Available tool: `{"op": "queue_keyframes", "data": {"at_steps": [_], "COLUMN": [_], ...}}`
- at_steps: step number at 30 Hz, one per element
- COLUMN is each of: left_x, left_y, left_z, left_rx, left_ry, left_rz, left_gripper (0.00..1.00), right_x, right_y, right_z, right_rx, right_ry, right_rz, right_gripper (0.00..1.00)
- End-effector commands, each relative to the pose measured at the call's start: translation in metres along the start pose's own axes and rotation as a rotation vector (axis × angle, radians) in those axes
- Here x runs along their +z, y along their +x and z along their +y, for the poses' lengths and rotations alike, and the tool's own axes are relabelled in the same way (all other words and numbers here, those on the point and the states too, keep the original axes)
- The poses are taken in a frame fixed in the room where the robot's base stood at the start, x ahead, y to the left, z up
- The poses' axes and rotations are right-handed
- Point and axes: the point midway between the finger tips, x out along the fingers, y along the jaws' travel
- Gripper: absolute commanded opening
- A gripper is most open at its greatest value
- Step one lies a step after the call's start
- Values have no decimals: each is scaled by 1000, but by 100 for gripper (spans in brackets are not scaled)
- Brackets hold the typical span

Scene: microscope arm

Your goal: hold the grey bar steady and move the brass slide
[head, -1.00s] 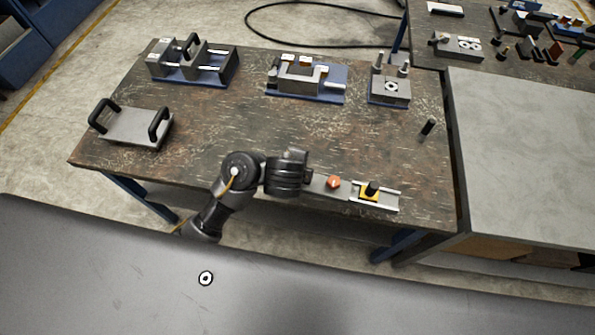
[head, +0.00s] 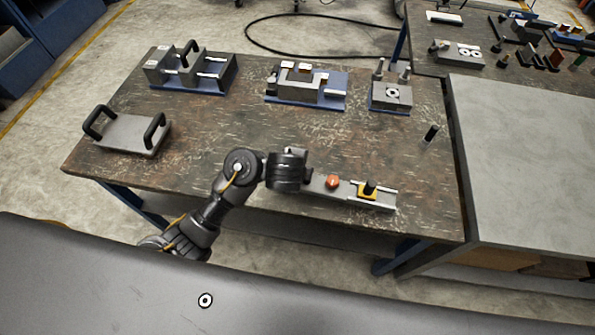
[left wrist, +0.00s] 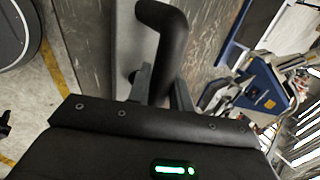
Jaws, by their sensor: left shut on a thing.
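The grey bar (head: 343,194) lies flat near the table's front edge, with an orange-red knob (head: 332,182) on it. In the left wrist view my left gripper's fingers (left wrist: 163,92) are shut on a black curved handle (left wrist: 166,35), which stands by a grey metal strip. My right gripper shows in neither view.
A plate with two black handles (head: 128,132) lies at the table's left. Several grey fixtures on blue bases, such as the middle one (head: 305,85), stand along the back. A small black peg (head: 431,133) stands at the right. The table's middle is clear.

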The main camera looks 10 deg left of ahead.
Motion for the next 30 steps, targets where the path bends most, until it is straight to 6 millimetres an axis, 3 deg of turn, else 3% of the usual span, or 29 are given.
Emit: {"op": "queue_keyframes", "data": {"at_steps": [30], "left_x": [10], "left_y": [54], "left_z": [-16], "left_rx": [-3], "left_ry": [-3], "left_rz": [1], "left_gripper": [0], "right_x": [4], "right_y": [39], "right_z": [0], "right_rx": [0], "right_ry": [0], "right_rz": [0], "right_gripper": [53]}}
